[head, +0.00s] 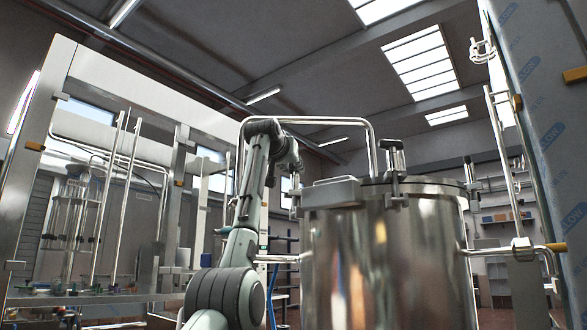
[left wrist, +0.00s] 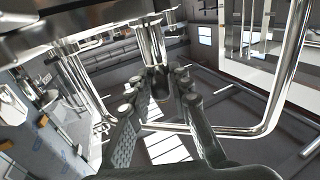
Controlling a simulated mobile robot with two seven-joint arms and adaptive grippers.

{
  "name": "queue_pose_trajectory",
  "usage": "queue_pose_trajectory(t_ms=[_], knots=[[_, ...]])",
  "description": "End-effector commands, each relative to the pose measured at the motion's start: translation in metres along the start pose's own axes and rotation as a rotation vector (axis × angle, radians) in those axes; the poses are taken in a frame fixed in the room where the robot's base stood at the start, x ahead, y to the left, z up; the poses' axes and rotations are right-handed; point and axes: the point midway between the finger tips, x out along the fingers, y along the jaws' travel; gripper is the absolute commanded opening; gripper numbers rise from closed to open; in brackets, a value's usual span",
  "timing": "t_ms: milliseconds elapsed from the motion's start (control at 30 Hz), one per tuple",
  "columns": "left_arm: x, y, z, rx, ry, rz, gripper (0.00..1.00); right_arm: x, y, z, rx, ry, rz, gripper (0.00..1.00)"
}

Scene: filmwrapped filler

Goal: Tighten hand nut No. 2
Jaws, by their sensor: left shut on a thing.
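The large steel tank (head: 385,255) stands right of centre in the head view, with a lid held by clamp bolts. One clamp with a hand nut (head: 393,150) stands upright at the lid's front edge; another (head: 469,170) is at the right edge. No number shows on any nut. My left gripper (head: 295,188) is at the tank's left rim, its fingers small and partly hidden there. In the left wrist view its two dark, ridged fingers (left wrist: 157,92) are closed around the end of a steel cylindrical hand nut (left wrist: 154,48). My right gripper is not in view.
A bent steel pipe handle (head: 310,120) arches over the lid close to my left arm, and also shows in the left wrist view (left wrist: 285,85). A steel frame (head: 40,130) with rods stands left. A film-wrapped post (head: 550,110) stands at the right.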

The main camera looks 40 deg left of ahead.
Motion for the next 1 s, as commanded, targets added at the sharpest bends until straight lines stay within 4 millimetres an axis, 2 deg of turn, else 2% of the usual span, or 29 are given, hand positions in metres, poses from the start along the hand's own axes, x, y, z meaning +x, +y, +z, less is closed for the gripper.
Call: queue_pose_trajectory(t_ms=[400, 1000], knots=[[0.0, -0.0057, -0.0005, -0.004, 0.0, 0.293, 0.0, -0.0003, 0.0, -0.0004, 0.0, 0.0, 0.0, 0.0], [0.0012, -0.0069, -0.0002, -0.001, -0.001, 0.453, 0.0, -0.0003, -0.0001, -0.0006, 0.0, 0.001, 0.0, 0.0]])
